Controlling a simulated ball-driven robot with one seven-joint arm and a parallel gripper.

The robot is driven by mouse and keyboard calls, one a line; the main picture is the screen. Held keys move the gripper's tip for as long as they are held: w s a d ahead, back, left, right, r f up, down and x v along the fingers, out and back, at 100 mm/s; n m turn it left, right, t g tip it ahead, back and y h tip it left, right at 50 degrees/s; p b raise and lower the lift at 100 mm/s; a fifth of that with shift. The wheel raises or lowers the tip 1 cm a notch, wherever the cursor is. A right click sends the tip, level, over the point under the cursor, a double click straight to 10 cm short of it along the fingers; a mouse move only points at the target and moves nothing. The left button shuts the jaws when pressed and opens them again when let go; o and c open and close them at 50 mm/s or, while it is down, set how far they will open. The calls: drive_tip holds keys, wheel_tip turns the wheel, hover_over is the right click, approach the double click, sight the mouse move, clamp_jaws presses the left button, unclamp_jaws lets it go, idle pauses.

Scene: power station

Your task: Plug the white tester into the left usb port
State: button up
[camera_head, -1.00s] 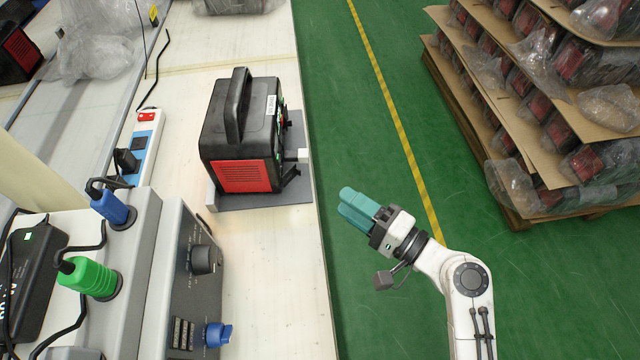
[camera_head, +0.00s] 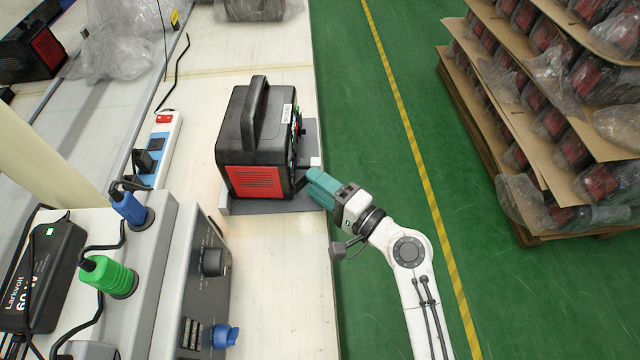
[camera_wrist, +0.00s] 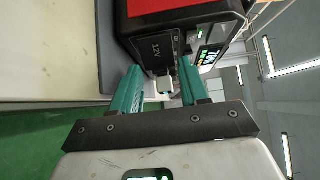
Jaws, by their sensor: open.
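The black power station (camera_head: 245,135) with a red side panel stands on a grey mat (camera_head: 270,207) on the bench, its front turned right. The wrist view shows its front close up, with a 12V cover (camera_wrist: 155,48) and a lit display (camera_wrist: 209,56). The small white tester (camera_wrist: 164,84) is at the front, between my fingers. In the head view only a white bit of it (camera_head: 315,162) shows. My gripper (camera_head: 316,183) is open, its teal fingers either side of the tester, apparently not clamped. The left USB port cannot be made out, nor whether the tester touches it.
A power strip (camera_head: 160,150) lies left of the station. A grey tester box with a dark panel (camera_head: 205,275) and blue and green plugs (camera_head: 110,277) stands front left. The green floor right of the bench is clear up to stacked pallets (camera_head: 545,130).

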drive_tip(key=shift+c, duration=0.3)
clamp_jaws()
drive_tip(key=shift+f, duration=0.1)
drive_tip(key=n+g+y+b, duration=0.1)
drive_tip(key=w+g+b, duration=0.1)
drive_tip(key=b, duration=0.1)
drive_tip(key=shift+f+n+y, duration=0.2)
drive_tip(key=shift+n+y, duration=0.2)
drive_tip(key=n+g+y+b, duration=0.1)
drive_tip(key=w+n+g+b, duration=0.1)
drive_tip(key=g, duration=0.1)
drive_tip(key=shift+a+y+b, duration=0.1)
drive_tip(key=shift+y+b, duration=0.2)
drive_tip(key=shift+y, duration=0.1)
drive_tip(key=shift+w+a+r+n+g+y+b, duration=0.15)
drive_tip(key=shift+n+g+y+b, duration=0.25)
drive_tip(key=shift+n+g, duration=0.55)
drive_tip(key=shift+r, duration=0.1)
drive_tip(key=shift+o, duration=0.3)
unclamp_jaws()
